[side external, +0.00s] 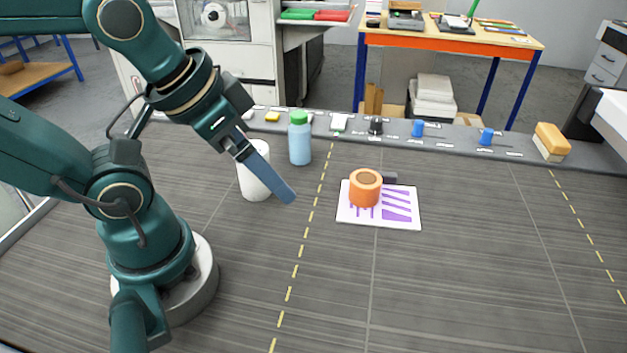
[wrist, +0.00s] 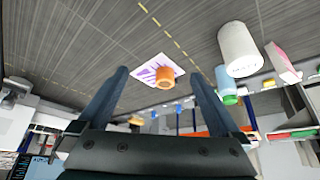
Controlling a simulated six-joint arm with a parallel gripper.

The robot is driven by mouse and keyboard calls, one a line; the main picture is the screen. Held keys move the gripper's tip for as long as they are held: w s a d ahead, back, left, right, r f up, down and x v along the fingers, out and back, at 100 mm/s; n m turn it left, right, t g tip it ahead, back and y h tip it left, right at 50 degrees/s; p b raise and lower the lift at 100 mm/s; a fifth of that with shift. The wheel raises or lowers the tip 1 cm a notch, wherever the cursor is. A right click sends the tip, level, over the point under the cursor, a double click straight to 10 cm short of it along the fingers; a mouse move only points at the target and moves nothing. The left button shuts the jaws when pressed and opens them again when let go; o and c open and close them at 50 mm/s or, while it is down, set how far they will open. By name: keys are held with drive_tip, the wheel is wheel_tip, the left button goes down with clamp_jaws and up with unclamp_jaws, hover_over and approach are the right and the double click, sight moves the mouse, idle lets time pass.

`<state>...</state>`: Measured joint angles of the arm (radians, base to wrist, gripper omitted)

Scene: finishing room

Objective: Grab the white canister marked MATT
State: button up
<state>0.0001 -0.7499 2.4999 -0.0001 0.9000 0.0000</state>
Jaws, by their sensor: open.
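The white canister (side external: 252,182) stands upright on the dark table, left of the blue bottle, partly covered by my gripper in the side view. In the wrist view the canister (wrist: 238,45) lies to the upper right, outside the span of my fingers. Faint lettering shows near its lower edge there, too small to read surely. My gripper (side external: 287,193) is in front of the canister in the side view, its fingers slanting down to the right above the table. In the wrist view my gripper (wrist: 158,74) has its two fingers wide apart with nothing held between them.
A blue bottle with a green cap (side external: 300,145) stands just right of the canister. An orange roll (side external: 365,190) sits on a white sheet with purple print (side external: 408,218). The front table is clear.

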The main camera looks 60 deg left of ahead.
wheel_tip(320, 180, up, 5)
drive_tip(key=m+g+y, duration=0.4)
drive_tip(key=m+y, duration=0.9)
drive_tip(key=m, duration=0.7)
hover_over(253, 189)
drive_tip(key=w+d, duration=0.1)
drive_tip(key=d, duration=0.1)
wheel_tip(253, 189, down, 15)
drive_tip(key=shift+r, duration=0.1)
drive_tip(key=shift+a+f, duration=0.15)
drive_tip(key=shift+f, duration=0.25)
drive_tip(key=shift+x, duration=2.35)
drive_tip(key=shift+w, duration=0.1)
